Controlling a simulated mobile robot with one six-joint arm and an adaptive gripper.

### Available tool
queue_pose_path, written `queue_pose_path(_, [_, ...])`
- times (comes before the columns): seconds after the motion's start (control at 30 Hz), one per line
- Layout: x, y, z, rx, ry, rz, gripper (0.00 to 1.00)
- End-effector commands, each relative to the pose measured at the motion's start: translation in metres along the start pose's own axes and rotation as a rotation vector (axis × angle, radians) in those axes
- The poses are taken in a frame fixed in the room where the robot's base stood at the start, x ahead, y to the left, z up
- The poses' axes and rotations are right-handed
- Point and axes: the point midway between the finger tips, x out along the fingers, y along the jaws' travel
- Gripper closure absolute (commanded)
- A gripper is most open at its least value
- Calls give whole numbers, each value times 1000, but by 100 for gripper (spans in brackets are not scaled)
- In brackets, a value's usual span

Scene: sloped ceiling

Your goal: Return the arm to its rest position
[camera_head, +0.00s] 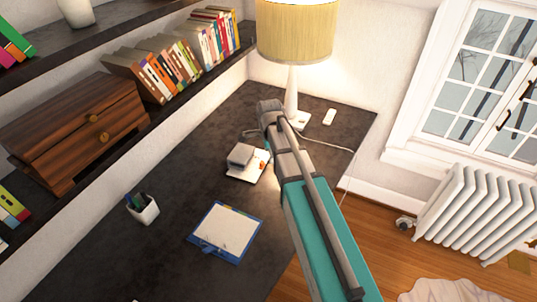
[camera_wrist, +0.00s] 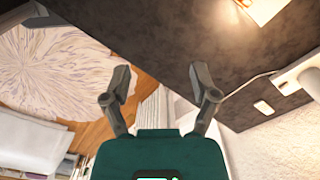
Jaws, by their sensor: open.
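My teal and grey arm (camera_head: 318,225) reaches up from the lower right in the head view, over the right side of the dark desk (camera_head: 85,262). Its grey joint end is near the lamp foot. I cannot make out the fingers of my gripper there. In the wrist view my gripper (camera_wrist: 160,88) shows two dark fingers spread wide apart with nothing between them. They point toward the gap between the patterned rug (camera_wrist: 65,60) and the dark desk surface (camera_wrist: 180,25).
A lit lamp (camera_head: 296,30) stands at the desk's back. A white pad with a grey block (camera_head: 240,155), a blue clipboard (camera_head: 225,230) and a pen cup (camera_head: 143,208) lie left of my arm. A radiator (camera_head: 465,213) and window are right. Shelves with books line the left wall.

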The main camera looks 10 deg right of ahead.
Motion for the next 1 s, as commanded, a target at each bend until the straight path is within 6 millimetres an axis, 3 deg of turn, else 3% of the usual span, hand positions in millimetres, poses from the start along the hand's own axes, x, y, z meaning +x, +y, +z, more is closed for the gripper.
queue_pose_path(0.67, [2, 5, 0, -35, 0, 0, 24])
queue_pose_path(1.0, [14, 41, -7, -357, 0, 0, 24])
